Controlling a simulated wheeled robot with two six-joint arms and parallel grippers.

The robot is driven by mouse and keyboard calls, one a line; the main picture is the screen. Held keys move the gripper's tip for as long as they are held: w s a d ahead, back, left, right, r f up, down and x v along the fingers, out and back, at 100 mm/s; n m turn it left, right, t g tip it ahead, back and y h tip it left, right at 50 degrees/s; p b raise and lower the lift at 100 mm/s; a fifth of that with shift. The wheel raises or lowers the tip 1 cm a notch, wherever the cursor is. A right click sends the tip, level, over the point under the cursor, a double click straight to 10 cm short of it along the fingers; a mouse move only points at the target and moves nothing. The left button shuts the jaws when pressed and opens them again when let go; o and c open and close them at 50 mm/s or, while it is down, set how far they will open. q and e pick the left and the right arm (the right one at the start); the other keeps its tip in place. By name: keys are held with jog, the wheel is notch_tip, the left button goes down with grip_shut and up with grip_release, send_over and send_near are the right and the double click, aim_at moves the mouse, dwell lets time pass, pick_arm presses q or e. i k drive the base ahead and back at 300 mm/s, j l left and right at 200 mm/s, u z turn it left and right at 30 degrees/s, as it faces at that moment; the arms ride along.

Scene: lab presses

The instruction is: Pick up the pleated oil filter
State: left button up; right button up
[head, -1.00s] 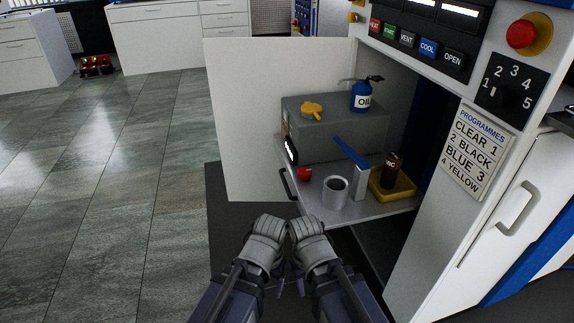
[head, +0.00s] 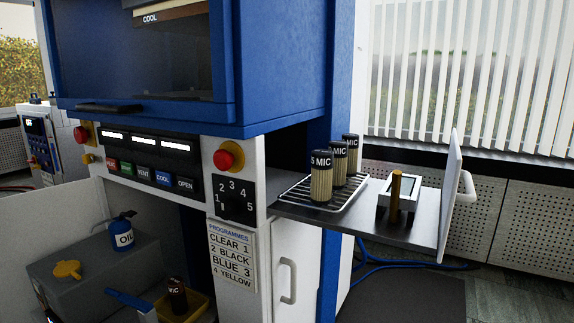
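Three pleated filters with dark caps marked MIC stand upright in a row on a wire rack (head: 292,189). The nearest filter (head: 321,184) reads "5 MIC". The middle filter (head: 338,172) and the far filter (head: 351,158) are partly hidden, and their full numbers cannot be read. The rack lies on a pulled-out drawer (head: 345,219) at the right. A brown canister (head: 177,296), also marked MIC, is in the lower open compartment by a yellow tray (head: 198,304). Neither of my grippers is in view.
The drawer's upright front (head: 452,195) has a white handle. A blue oil can (head: 123,233) and yellow object (head: 67,269) sit on a grey box at lower left.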

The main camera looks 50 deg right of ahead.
aim_at(353, 139)
jog(key=z, duration=2)
